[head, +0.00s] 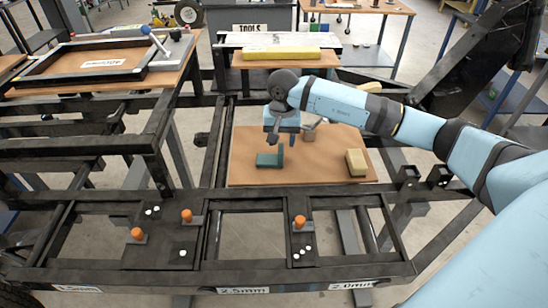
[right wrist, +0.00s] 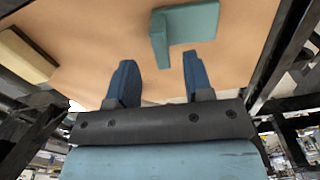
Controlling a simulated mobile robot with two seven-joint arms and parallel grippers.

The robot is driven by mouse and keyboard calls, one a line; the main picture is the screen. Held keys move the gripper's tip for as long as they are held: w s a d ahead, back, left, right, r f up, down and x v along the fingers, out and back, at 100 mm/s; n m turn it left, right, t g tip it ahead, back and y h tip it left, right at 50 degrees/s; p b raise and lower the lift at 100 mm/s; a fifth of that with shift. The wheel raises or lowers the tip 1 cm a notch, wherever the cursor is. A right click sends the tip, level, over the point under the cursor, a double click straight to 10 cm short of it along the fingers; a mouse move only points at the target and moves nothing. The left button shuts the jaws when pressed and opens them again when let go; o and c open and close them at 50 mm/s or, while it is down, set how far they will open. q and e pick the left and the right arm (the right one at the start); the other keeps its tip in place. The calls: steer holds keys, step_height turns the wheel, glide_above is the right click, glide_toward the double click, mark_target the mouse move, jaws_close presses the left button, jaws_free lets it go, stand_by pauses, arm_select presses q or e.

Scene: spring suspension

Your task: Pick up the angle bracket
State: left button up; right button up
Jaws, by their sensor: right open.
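The angle bracket (head: 269,159) is a teal L-shaped piece on the brown board (head: 245,177), left of the board's middle. In the right wrist view the bracket (right wrist: 187,28) lies beyond the fingertips, with one leg reaching towards the space between them. My right gripper (head: 287,150) is over the board close to the bracket. Its two blue fingers (right wrist: 157,62) are apart with nothing between them. Whether a finger touches the bracket cannot be told. My left gripper is not in view.
A tan block (head: 356,162) sits at the board's right, and a grey-brown piece (head: 309,134) stands behind the gripper. Dark frame bars (head: 240,199) surround the board. Orange knobs (head: 187,215) stand on the front frame. A dark-rimmed tray (head: 60,78) is on the left table.

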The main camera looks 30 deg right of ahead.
mark_target(281, 148)
step_height(281, 148, down, 4)
steer(key=shift+f, duration=0.25)
jaws_close()
steer(key=shift+r, duration=0.15)
